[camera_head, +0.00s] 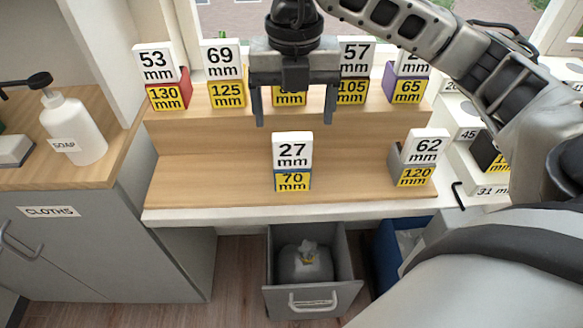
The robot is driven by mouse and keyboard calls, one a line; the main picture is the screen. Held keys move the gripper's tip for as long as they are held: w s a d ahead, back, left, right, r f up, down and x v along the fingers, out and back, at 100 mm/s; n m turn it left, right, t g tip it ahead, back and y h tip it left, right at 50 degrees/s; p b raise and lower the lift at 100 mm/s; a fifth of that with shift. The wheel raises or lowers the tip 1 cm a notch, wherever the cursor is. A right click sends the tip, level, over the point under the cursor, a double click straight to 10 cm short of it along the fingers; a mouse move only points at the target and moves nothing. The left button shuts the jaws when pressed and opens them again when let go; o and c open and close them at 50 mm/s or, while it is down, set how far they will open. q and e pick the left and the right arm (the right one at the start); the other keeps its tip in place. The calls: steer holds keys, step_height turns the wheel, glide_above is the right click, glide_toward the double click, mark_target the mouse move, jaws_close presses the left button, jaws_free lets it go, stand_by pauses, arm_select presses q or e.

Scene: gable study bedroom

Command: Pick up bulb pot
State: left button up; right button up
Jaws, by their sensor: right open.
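I cannot make out anything that is clearly a bulb pot. My right gripper (294,119) hangs open and empty over the stepped wooden stand (215,165), with its two fingers pointing down and spread apart. Behind it, a labelled block (289,97) on the upper step is mostly hidden, with only its yellow part showing between the fingers. Below the gripper in the picture, a block marked 27 mm and 70 mm (292,161) stands on the lower step, apart from the fingers. My left gripper is not in view.
Other labelled blocks stand on the upper step, including a red one (168,97); a grey one (418,157) stands lower right. A soap bottle (77,128) stands on the left counter. An open grey drawer (311,301) below holds a grey bag-like thing (303,263).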

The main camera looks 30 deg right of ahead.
mark_target(292, 146)
steer(key=shift+s+a+f+p, duration=0.15)
steer(key=shift+f+p, duration=0.15)
steer(key=shift+f, duration=1.65)
steer(key=shift+a+f+p, duration=0.1)
steer(key=shift+f+p, duration=0.15)
steer(key=shift+f, duration=1.7)
steer(key=c, duration=1.7)
steer(key=shift+r, duration=0.15)
